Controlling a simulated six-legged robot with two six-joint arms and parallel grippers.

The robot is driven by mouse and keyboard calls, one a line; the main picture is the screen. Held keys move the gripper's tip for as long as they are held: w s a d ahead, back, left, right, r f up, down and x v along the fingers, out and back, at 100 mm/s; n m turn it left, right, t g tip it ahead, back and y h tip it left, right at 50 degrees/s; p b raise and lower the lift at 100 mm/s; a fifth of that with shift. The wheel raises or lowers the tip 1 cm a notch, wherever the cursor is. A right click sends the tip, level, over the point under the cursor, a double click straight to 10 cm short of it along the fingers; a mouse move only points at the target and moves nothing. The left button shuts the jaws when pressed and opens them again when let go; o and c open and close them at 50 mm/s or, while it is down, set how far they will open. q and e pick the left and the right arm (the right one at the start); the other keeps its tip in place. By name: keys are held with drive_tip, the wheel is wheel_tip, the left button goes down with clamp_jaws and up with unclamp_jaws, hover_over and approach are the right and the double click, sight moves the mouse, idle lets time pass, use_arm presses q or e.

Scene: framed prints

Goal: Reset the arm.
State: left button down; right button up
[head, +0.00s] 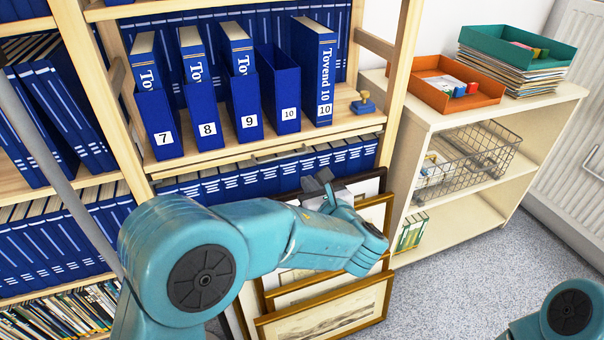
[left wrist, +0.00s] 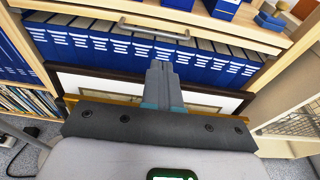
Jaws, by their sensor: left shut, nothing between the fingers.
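My left arm reaches across the middle of the head view. Its gripper (head: 322,184) is in front of the lower shelf, above the framed prints. In the left wrist view the two grey fingers (left wrist: 160,78) lie together, shut and empty, pointing at the row of blue volumes. Several framed prints (head: 322,313) lean in a stack against the bookcase, partly hidden by my arm. A frame with a white mat (left wrist: 105,84) shows behind the fingers in the left wrist view. My right gripper is out of view; only a teal part of my right arm shows at the lower right.
The wooden bookcase (head: 395,75) holds blue slipcases numbered 7 to 10 and a stamp (head: 363,103). A cream side shelf (head: 560,101) carries an orange tray (head: 445,100), a green tray (head: 490,42) and a wire basket (head: 470,155). Grey carpet (head: 480,285) is clear at the right.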

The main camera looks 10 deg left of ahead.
use_arm(q)
drive_tip(key=s+a+f+n+g+h, duration=0.1)
drive_tip(key=s+f+g, duration=0.2)
drive_tip(key=f, duration=0.5)
drive_tip(key=s+a+f+n+g+h, duration=0.1)
drive_tip(key=s+a+f+n+g, duration=0.2)
drive_tip(key=f, duration=0.4)
drive_tip(key=s+d+f+n+g+h, duration=0.1)
drive_tip(key=s+f+n+g+h, duration=0.3)
drive_tip(key=s+f+n, duration=0.85)
drive_tip(key=s+d+f+n+g+h, duration=0.2)
drive_tip(key=s+f+n+h, duration=0.6)
drive_tip(key=s+n, duration=0.6)
wheel_tip(320, 180, up, 23)
drive_tip(key=w+y+p, duration=0.1)
drive_tip(key=w+p, duration=0.1)
drive_tip(key=p, duration=2.2)
drive_tip(key=shift+r+n, duration=0.2)
drive_tip(key=shift+n, duration=0.15)
